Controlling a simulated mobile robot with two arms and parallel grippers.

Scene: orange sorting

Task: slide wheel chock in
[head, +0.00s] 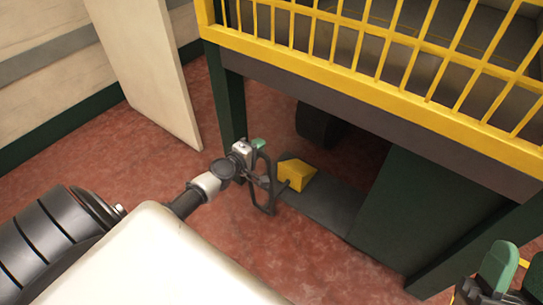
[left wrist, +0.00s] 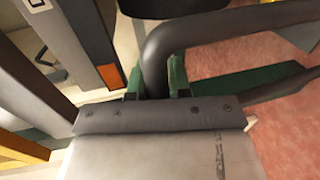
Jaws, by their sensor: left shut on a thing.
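The yellow wheel chock (head: 297,174) is a wedge-shaped block low beside a grey strip on the floor, in front of a dark wheel (head: 318,125) under the platform. A dark bent-tube handle (head: 264,192) stands at its left side and appears to join it. My left gripper (head: 259,152) is shut on the upper part of this handle. In the left wrist view, the green fingertips (left wrist: 156,82) sit either side of the dark tube (left wrist: 168,42); the chock's yellow block is not clear there. My right gripper (head: 516,272) is at the lower right, green pads apart, empty.
A platform with a yellow railing (head: 370,45) stands over the chock, on dark green posts (head: 226,100). A dark sloping panel (head: 425,215) closes in the right side. A pale board (head: 150,60) leans at the left. Red floor (head: 320,255) lies open in front.

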